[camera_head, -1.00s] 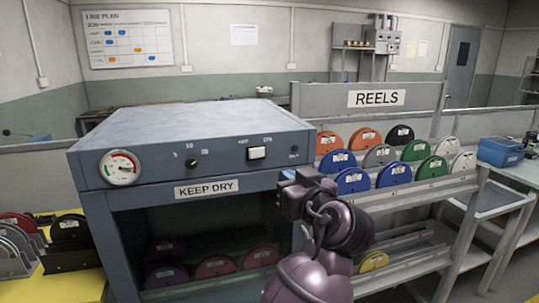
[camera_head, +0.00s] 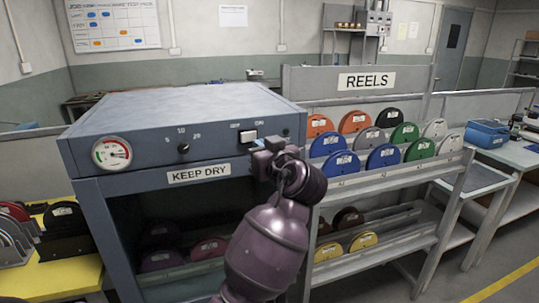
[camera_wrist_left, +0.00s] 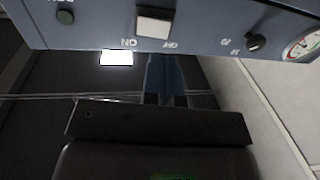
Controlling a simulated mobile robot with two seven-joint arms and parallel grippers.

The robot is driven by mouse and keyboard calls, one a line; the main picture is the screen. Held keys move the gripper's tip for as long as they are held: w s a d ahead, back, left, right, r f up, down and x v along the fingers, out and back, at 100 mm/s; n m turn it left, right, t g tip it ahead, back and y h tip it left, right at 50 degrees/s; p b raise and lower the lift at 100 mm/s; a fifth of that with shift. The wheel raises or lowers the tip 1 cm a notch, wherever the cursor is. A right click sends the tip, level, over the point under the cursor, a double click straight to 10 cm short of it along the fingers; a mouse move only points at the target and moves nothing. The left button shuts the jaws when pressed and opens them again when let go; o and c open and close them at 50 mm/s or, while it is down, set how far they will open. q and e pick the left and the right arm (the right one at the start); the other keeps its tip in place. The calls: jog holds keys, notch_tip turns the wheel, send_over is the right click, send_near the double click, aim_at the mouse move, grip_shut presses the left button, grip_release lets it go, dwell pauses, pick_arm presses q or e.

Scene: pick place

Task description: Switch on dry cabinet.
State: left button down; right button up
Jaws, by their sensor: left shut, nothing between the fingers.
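The dry cabinet (camera_head: 90,148) is a blue-grey box labelled KEEP DRY. Its front panel carries a white rocker switch (camera_head: 247,136) between OFF and ON marks, which also shows in the left wrist view (camera_wrist_left: 153,22). A dark green lamp (camera_wrist_left: 65,16) sits beyond the ON mark and looks unlit. My left gripper (camera_head: 266,144) is shut and empty, just below and right of the switch in the head view. In the left wrist view its bluish fingers (camera_wrist_left: 166,80) point at the panel below the switch; I cannot tell whether they touch it. My right gripper is not in view.
The panel also has a round gauge (camera_head: 111,153) and a dark knob (camera_head: 183,148). A grey rack (camera_head: 400,183) labelled REELS, with several coloured reels, stands right of the cabinet. A yellow table (camera_head: 75,275) with black holders is at the left. Free floor lies at the lower right.

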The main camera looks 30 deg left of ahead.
aim_at(246, 137)
pick_arm(q)
jog(key=x, duration=0.4)
jog(key=shift+a+r, duration=0.1)
jog(key=shift+p+x, duration=0.3)
jog(key=shift+x, duration=0.55)
jog(key=shift+w, duration=0.1)
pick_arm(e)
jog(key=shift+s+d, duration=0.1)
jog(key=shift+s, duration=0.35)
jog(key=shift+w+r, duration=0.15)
